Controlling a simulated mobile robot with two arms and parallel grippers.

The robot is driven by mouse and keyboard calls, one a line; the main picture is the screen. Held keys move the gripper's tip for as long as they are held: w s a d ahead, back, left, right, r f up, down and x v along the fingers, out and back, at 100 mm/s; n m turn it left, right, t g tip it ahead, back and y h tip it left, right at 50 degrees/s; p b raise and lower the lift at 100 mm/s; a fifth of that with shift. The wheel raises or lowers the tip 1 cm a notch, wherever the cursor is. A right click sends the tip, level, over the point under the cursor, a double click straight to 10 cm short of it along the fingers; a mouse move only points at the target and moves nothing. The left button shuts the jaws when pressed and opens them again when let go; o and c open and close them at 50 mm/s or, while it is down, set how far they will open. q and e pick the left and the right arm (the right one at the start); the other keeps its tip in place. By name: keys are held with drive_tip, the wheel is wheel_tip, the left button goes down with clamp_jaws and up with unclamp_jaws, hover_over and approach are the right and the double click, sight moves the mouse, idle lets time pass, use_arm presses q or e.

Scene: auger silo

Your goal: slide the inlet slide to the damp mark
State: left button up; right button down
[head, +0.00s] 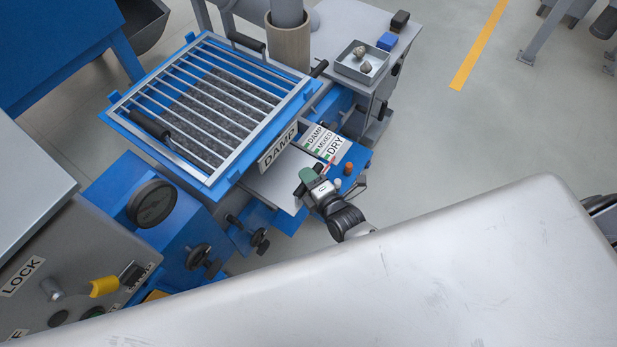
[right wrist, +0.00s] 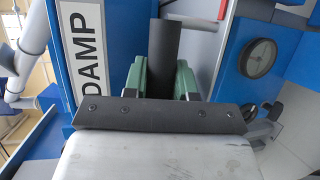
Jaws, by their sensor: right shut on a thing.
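The inlet slide is a flat bare metal plate (head: 268,186) jutting out from under the grated hopper in the head view. In the right wrist view the plate (right wrist: 160,153) carries a dark bolted bar and an upright dark handle (right wrist: 164,45). My right gripper (head: 309,178) is shut on this handle, its green fingers on either side of it. It covers the handle in the head view. The scale beside the slide reads DAMP (head: 315,134), MIXED and DRY, with a thin red pointer (head: 326,166) near DRY. My left gripper is not in view.
A large DAMP sign (head: 279,147) hangs on the hopper's side below the grate (head: 213,105). A tray of stones (head: 364,63) sits on the side bench. Small knobs (head: 348,168) stand just right of my right gripper. Open floor lies to the right.

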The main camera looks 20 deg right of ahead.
sight(302, 191)
drive_tip(key=w+a, duration=0.1)
drive_tip(key=w, duration=0.1)
drive_tip(key=w+a+b, duration=0.1)
drive_tip(key=w+a, duration=0.1)
drive_tip(key=w+a+b, duration=0.1)
drive_tip(key=w+a, duration=0.1)
drive_tip(key=w, duration=0.1)
drive_tip(key=shift+a, duration=0.25)
drive_tip(key=c, duration=0.9)
unclamp_jaws()
drive_tip(key=p+v, duration=0.1)
drive_tip(key=v, duration=0.9)
drive_tip(key=shift+s+d, duration=0.1)
drive_tip(key=shift+s, duration=0.25)
